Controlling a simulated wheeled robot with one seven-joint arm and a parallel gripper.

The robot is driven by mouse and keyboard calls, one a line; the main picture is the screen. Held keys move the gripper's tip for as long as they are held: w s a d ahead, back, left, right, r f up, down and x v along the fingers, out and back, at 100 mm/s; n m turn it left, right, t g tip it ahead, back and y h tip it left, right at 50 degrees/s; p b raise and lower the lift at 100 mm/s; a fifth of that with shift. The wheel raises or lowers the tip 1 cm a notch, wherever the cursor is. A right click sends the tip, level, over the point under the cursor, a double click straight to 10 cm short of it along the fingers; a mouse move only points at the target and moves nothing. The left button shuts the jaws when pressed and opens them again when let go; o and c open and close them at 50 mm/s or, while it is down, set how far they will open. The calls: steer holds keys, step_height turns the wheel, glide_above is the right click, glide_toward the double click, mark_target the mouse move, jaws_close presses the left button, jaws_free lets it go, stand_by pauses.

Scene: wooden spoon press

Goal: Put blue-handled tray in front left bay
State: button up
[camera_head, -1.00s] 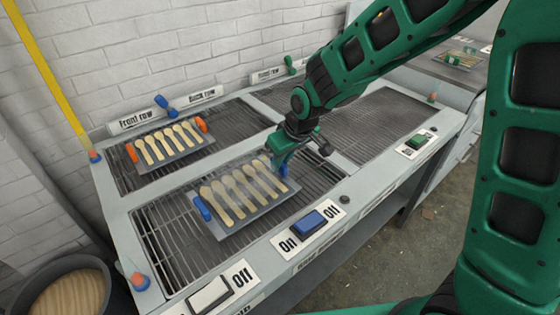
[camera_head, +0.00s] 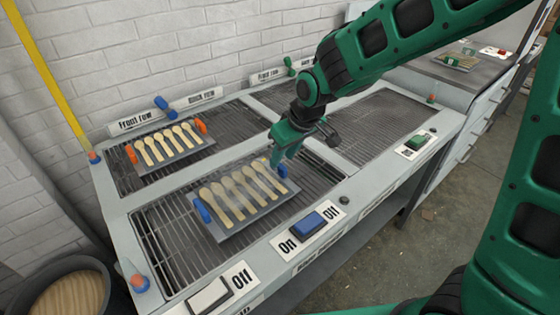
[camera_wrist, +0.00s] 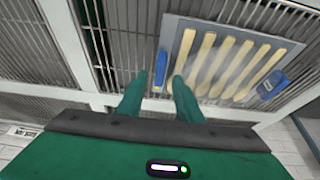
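The blue-handled tray (camera_head: 238,226) lies flat on the grate of the near left bay (camera_head: 160,242), with several wooden spoons on it. One blue handle (camera_head: 202,211) is at its left end, and the other blue handle (camera_head: 283,171) is at its right end beside my gripper (camera_head: 279,167). In the wrist view, my gripper (camera_wrist: 160,78) is open. Its two green fingers stand apart, with a blue handle (camera_wrist: 161,67) showing between their tips. The tray (camera_wrist: 168,48) lies to the right in that view, its far handle (camera_wrist: 271,85) clear.
An orange-handled tray (camera_head: 188,152) with spoons sits in the far left bay. The near right bay (camera_head: 388,122) looks empty. White (camera_head: 208,297), blue (camera_head: 307,225) and green (camera_head: 418,141) switches line the front edge. A bin (camera_head: 62,272) stands at lower left.

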steer(key=v, duration=0.8)
steer(key=s+d+m+g+h, duration=0.1)
steer(key=s+d+m, duration=0.25)
steer(key=d, duration=0.65)
steer(key=s+d+m+h, duration=0.15)
steer(key=s+d, duration=0.25)
steer(key=d, duration=0.7)
steer(key=s+d+m+g, duration=0.1)
steer(key=s+d+m, duration=0.3)
steer(key=s, duration=0.5)
steer(key=s+d+f+m+g, duration=0.1)
steer(key=s+d+m+g, duration=0.1)
steer(key=s+d+m, duration=0.2)
steer(key=s+d, duration=0.3)
steer(key=s, duration=0.2)
steer(key=shift+s+d, duration=0.3)
steer(key=shift+s, duration=0.05)
steer(key=shift+w+f, duration=0.1)
steer(key=shift+w, duration=0.05)
